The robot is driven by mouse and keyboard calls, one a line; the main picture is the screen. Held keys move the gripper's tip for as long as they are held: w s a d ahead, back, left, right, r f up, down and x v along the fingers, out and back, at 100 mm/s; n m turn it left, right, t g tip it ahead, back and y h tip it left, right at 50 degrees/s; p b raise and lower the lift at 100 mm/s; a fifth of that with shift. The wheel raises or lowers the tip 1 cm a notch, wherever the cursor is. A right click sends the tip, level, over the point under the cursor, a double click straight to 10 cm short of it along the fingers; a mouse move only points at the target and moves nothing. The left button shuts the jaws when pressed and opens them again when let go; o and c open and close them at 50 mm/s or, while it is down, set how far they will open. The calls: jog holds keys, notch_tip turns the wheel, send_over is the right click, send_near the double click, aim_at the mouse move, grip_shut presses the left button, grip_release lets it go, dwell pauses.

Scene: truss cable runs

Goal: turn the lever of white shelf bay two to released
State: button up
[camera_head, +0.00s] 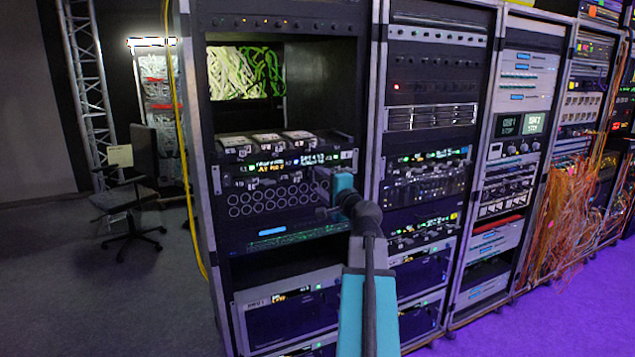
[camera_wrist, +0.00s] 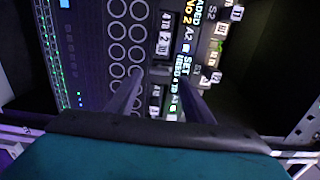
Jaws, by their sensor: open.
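My gripper (camera_head: 322,188) is in front of the left rack, at the height of its labelled strip. In the wrist view my gripper (camera_wrist: 161,82) shows two spread fingers with nothing seen between them but the panel behind. A labelled strip (camera_head: 290,161) with lit green text crosses the rack; in the wrist view this strip (camera_wrist: 184,62) appears sideways, with white number tags beside it. Three white units (camera_head: 267,141) sit on a shelf just above the strip. I cannot make out which part is the bay two lever or how it is turned.
A panel of round holes (camera_head: 268,199) lies just below the strip and shows close by in the wrist view. A yellow cable (camera_head: 187,170) runs down the rack's left edge. An office chair (camera_head: 128,195) stands on the open floor at left. More racks continue right.

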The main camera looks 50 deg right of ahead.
jog(key=b+v, duration=0.4)
jog(key=v, duration=0.6)
jog(key=shift+b, duration=0.4)
jog(key=shift+f, duration=0.1)
jog(key=shift+w+a, duration=0.1)
dwell(0.3)
